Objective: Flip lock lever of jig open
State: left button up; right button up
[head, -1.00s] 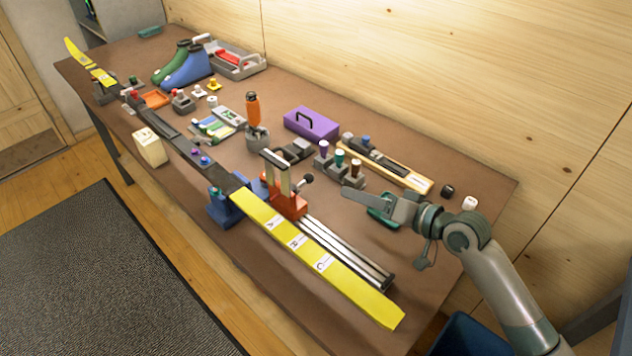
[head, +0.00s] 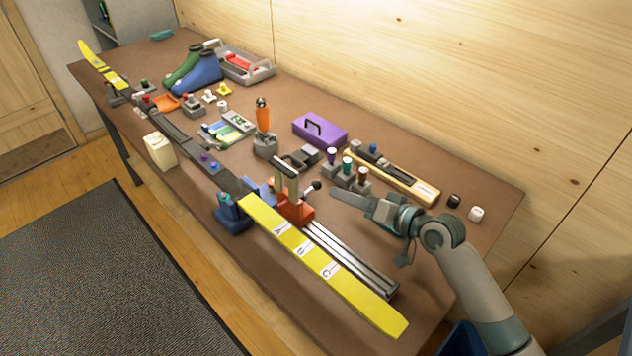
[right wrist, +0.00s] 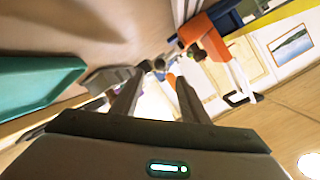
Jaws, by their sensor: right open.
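The yellow ski (head: 325,268) lies along the jig. My right gripper (head: 334,192) is just right of the knob, apart from it, with its fingers pointing left. In the right wrist view its fingers (right wrist: 156,90) are spread with nothing held between them, and the orange jig (right wrist: 196,27) shows beyond them, upper right. My left gripper is out of view.
Grey bases with coloured knobs (head: 346,175) and a wooden board with a dark tool (head: 400,178) lie behind my right gripper. A purple box (head: 320,130) and an orange-handled tool (head: 263,120) stand farther back. A teal thing (right wrist: 35,85) is close at left in the wrist view.

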aim_at(321, 186)
jog(key=p+x, duration=0.1)
jog(key=x, duration=1)
jog(key=shift+w+a+f+p, duration=0.1)
jog(key=shift+w+p, duration=0.1)
jog(key=shift+p, duration=0.2)
jog(key=shift+c, duration=0.6)
